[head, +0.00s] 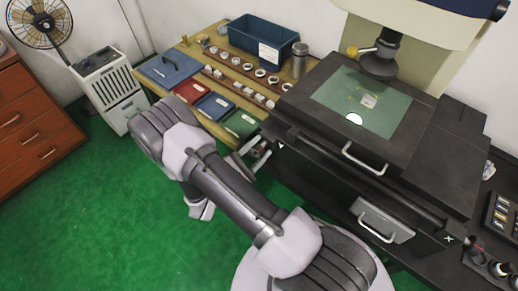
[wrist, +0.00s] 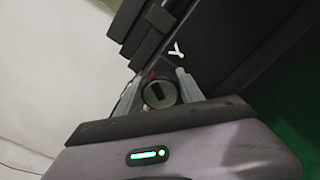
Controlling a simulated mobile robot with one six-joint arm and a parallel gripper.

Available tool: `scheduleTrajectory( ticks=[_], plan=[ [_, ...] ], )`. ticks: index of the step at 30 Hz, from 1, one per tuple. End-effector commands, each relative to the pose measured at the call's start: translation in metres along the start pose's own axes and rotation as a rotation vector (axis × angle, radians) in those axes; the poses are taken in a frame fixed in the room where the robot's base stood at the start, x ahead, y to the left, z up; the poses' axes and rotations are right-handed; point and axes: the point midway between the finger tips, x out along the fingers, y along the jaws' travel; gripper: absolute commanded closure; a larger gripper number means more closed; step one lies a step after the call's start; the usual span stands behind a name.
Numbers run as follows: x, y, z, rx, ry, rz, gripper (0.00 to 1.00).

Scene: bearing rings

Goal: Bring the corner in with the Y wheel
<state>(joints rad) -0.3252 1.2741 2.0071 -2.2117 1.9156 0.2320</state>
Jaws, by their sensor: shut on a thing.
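The Y wheel (wrist: 160,96) is a small round knob with a dark face, just below a white Y mark (wrist: 176,49) on the black machine body in the wrist view. My gripper (wrist: 158,86) has one finger on each side of the wheel and is shut on it. In the head view my gripper (head: 257,154) is at the left end of the machine, and the wheel is mostly hidden there. The pale green glass stage (head: 392,117) carries a small light part (head: 369,100) and a bright white spot (head: 354,119). I cannot make out the corner.
The measuring machine's lens (head: 379,65) hangs above the stage. Handles (head: 363,160) stick out at its front. A wooden table (head: 190,48) behind my arm holds a blue bin (head: 262,42), coloured folders and several rings. Green floor lies open at the left.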

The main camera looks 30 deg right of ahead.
Motion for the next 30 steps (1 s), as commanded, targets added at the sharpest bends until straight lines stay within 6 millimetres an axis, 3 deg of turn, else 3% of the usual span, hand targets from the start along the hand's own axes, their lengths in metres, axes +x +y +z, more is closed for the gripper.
scheduleTrajectory(
  ticks=[19, 20, 22, 23, 30],
  plan=[
    [-0.0001, -0.0005, -0.0003, 0.053, 0.001, 0.000, 0.96],
    [-0.0001, -0.0005, -0.0003, 0.053, 0.001, 0.000, 0.52],
    [-0.0001, -0.0005, -0.0002, 0.053, 0.001, 0.000, 0.38],
    [-0.0001, -0.0005, -0.0002, 0.053, 0.001, 0.000, 0.34],
    [-0.0001, -0.0004, -0.0001, 0.053, 0.000, 0.000, 0.34]
  ],
)
